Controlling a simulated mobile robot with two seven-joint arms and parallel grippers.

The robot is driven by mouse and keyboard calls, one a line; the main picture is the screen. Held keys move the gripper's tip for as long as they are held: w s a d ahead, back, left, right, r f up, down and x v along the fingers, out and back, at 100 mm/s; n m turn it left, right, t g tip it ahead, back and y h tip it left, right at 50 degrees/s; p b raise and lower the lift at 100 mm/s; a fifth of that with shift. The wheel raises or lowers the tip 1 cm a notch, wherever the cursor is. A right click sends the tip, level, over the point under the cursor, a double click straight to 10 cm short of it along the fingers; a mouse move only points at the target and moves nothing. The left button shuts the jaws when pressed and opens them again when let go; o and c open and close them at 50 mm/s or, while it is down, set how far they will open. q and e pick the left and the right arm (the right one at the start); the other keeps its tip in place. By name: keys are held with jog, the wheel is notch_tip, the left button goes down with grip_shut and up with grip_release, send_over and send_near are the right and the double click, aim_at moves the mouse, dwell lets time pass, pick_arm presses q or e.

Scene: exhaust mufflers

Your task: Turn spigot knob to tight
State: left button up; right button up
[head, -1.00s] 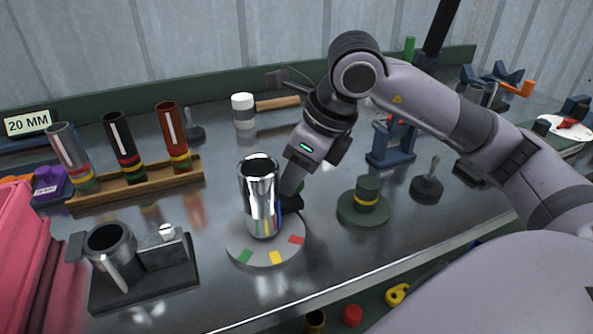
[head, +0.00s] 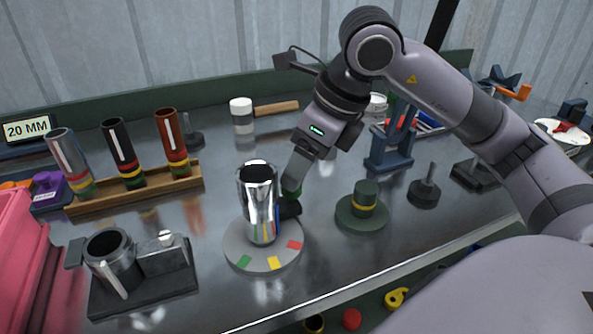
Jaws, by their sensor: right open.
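A shiny chrome tube (head: 260,205) stands upright on a round grey dial plate (head: 236,248) with green, yellow and red marks on its front rim. My right gripper (head: 291,207) points down just behind and to the right of the tube, low near the plate. It is open; the tube partly hides its fingers, and I cannot tell whether they touch the tube or the plate. A dark green knob with a yellow band (head: 366,194) sits on a round green base to the right, apart from the gripper. I cannot tell which part is the spigot knob. My left gripper is not in view.
A wooden rack (head: 137,190) holds several banded tubes at the left. A dark fixture with a grey ring (head: 109,252) is at the front left. A blue stand (head: 389,156) and small dark posts are at the right. The bench's front edge is close.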

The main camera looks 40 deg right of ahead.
jog(key=shift+v, duration=1.75)
